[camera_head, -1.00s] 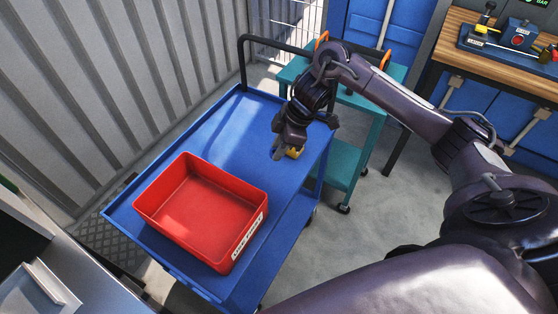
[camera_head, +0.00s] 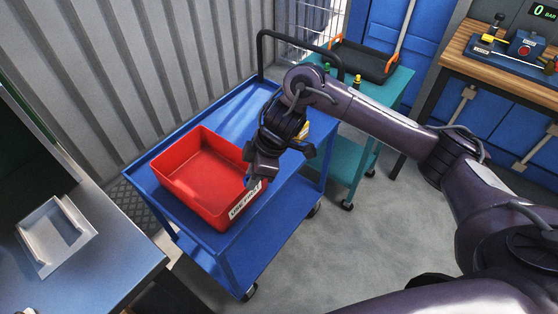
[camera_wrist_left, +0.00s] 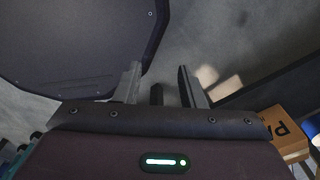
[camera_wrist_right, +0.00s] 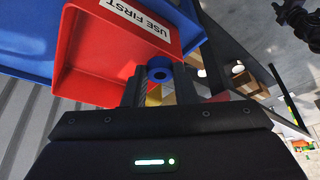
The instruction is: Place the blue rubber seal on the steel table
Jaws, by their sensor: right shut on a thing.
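The blue rubber seal (camera_wrist_right: 160,69) is a small blue ring with a dark centre, held between the fingertips of my right gripper (camera_wrist_right: 160,84) in the right wrist view. In the head view my right gripper (camera_head: 254,181) hangs over the right side of the red bin, and I cannot make out the seal there. The steel table (camera_head: 112,248) is at the lower left, its grey top bare around a pale tray. My left gripper (camera_wrist_left: 159,76) is open and empty in the left wrist view; it is outside the head view.
The red bin (camera_head: 182,208), labelled "USE FIRST", stands on the blue trolley (camera_head: 287,190). A yellow object (camera_head: 303,130) shows behind my right wrist. The pale tray (camera_head: 55,236) takes up part of the steel table. A teal cart (camera_head: 392,92) carries a black tray behind the trolley.

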